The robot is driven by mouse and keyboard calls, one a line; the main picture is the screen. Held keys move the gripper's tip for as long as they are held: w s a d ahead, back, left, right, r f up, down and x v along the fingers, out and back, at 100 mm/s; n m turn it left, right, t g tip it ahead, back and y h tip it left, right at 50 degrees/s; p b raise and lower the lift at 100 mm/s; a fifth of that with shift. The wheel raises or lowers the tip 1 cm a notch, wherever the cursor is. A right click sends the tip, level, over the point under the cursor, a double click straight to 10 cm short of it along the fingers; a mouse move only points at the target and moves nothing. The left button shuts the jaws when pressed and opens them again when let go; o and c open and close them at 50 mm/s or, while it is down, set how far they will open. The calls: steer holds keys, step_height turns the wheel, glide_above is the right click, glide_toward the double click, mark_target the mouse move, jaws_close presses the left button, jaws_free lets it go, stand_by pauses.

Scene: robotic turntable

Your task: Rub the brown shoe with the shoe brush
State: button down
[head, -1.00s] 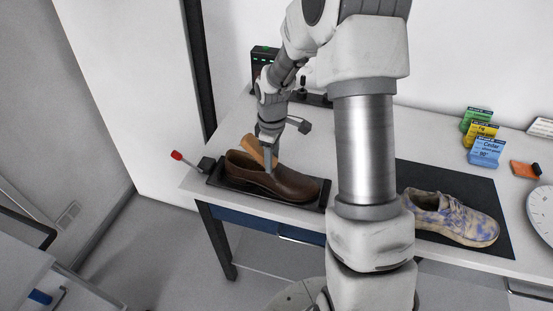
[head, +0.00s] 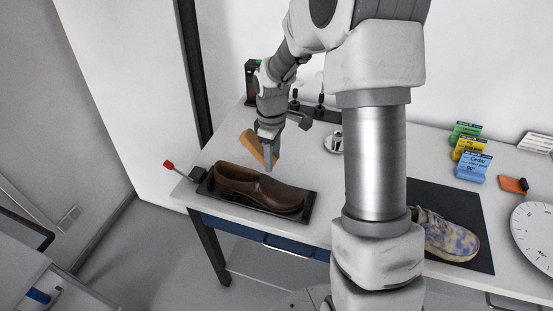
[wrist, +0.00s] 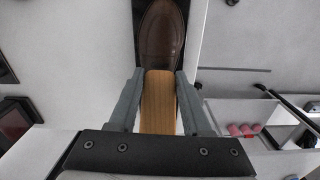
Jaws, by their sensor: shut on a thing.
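The brown shoe (head: 262,190) sits in a black tray (head: 310,206) at the left end of the table, toe to the right. Its toe (wrist: 162,35) also shows at the top of the wrist view. My gripper (head: 270,163) is shut on the shoe brush (head: 252,145), which has a tan wooden back. The brush back (wrist: 158,105) lies between both fingers in the wrist view. In the head view the brush is tilted, just above and behind the shoe, and looks apart from it. The bristles are hidden.
A lever with a red knob (head: 168,164) sticks out left of the tray. A patterned sneaker (head: 447,237) stands on a dark mat (head: 470,202) to the right, partly behind my arm. Coloured boxes (head: 471,161), an orange block (head: 513,185) and a round dial (head: 540,230) lie further right.

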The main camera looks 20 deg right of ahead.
steer(key=shift+r+p, duration=0.5)
steer(key=shift+r, duration=0.6)
